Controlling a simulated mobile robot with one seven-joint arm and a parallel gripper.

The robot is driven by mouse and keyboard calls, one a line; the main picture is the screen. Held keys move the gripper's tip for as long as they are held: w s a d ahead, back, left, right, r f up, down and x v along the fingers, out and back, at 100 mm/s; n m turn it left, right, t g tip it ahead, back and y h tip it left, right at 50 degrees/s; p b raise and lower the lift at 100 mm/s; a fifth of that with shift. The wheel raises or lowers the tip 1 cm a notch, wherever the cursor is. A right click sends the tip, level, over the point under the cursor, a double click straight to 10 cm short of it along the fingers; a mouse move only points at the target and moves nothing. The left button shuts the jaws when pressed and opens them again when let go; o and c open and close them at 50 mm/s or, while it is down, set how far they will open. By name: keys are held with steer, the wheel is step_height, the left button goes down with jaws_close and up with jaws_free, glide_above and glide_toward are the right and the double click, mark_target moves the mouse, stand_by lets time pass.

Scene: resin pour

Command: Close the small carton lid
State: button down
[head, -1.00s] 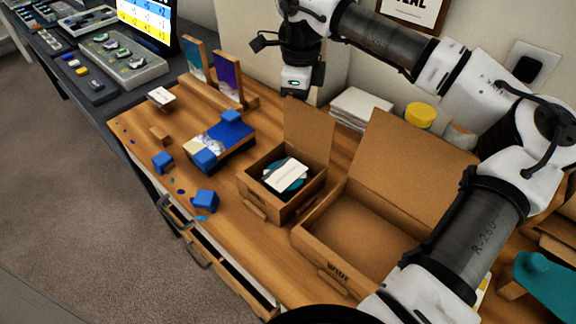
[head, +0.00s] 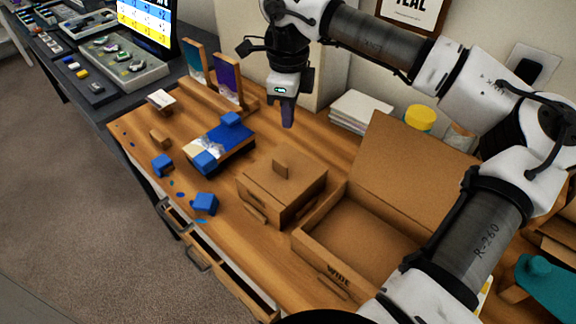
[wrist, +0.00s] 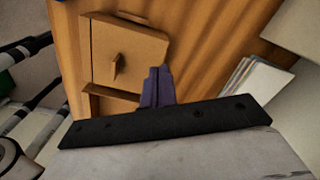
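The small carton (head: 262,197) stands on the wooden table with its lid (head: 298,172) lying flat over the top. A small upright tab (head: 280,167) sticks up from the lid. The carton's contents are hidden. The lid also shows in the wrist view (wrist: 140,45). My gripper (head: 288,124) is above and behind the small carton in the head view, apart from it. Its dark purple fingers (wrist: 156,88) are together with nothing between them.
A larger carton (head: 345,235) stands open to the right, its lid (head: 415,165) raised. Blue blocks (head: 205,203) and a blue-and-white piece (head: 222,145) lie to the left. White papers (head: 360,110) and a yellow-lidded jar (head: 421,118) are behind. An open drawer (head: 225,265) is in front.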

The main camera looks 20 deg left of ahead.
step_height(320, 180, up, 8)
steer(key=p, duration=0.5)
steer(key=shift+r, duration=0.25)
stand_by(0.7)
